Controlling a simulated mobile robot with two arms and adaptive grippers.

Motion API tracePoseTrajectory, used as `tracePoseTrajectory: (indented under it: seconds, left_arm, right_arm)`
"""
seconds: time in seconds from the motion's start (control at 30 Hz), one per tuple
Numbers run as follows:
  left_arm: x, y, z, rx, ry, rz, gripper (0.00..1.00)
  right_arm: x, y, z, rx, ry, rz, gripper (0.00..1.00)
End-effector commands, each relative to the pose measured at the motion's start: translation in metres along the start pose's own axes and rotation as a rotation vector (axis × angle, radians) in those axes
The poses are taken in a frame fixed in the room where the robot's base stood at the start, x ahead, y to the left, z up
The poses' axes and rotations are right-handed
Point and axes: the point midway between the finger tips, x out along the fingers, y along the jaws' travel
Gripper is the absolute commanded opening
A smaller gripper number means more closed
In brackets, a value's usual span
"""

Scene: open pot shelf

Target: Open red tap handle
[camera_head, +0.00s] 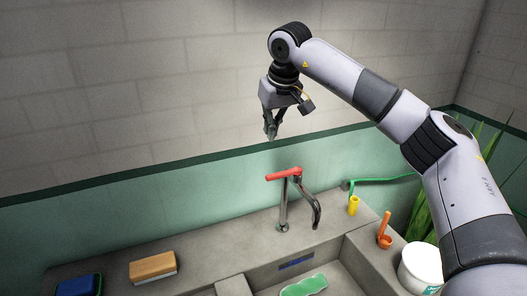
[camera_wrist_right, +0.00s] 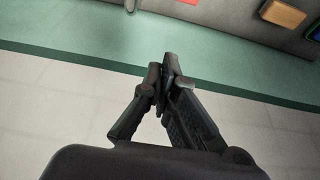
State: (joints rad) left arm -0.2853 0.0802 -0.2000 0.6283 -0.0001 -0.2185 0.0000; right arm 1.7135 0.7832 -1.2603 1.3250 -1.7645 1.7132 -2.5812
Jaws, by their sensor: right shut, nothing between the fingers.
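The tap (camera_head: 284,208) is a grey metal post with a curved spout, standing on the stone sink's back ledge. Its red handle (camera_head: 283,174) sits on top and points left in the head view. My right gripper (camera_head: 271,137) is shut and empty, pointing down, above and slightly left of the handle, apart from it. In the wrist view its fingers (camera_wrist_right: 165,62) meet at the tips. A small red piece (camera_wrist_right: 187,2) at that view's top edge looks like the handle, mostly cut off. My left gripper is not in view.
An orange sponge-like block (camera_head: 153,267) and a blue item (camera_head: 78,286) lie at left. The wall stands behind.

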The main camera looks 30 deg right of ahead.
Motion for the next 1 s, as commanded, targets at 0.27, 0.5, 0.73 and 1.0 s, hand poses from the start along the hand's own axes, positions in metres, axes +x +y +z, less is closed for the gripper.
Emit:
tracePoseTrajectory:
  seconds: [0.27,0.5,0.73,1.0]
  left_arm:
    - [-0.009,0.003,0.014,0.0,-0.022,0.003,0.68]
    - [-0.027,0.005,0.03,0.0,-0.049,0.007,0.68]
    - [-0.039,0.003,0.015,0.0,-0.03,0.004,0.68]
    - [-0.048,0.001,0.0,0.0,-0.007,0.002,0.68]
  right_arm:
    - [0.027,0.0,0.001,0.0,-0.004,0.0,0.0]
    - [0.078,0.0,0.001,-0.001,-0.005,0.001,0.0]
    - [0.092,0.001,0.015,-0.002,0.0,0.0,0.0]
    - [0.087,0.0,0.035,0.0,0.0,-0.001,0.0]
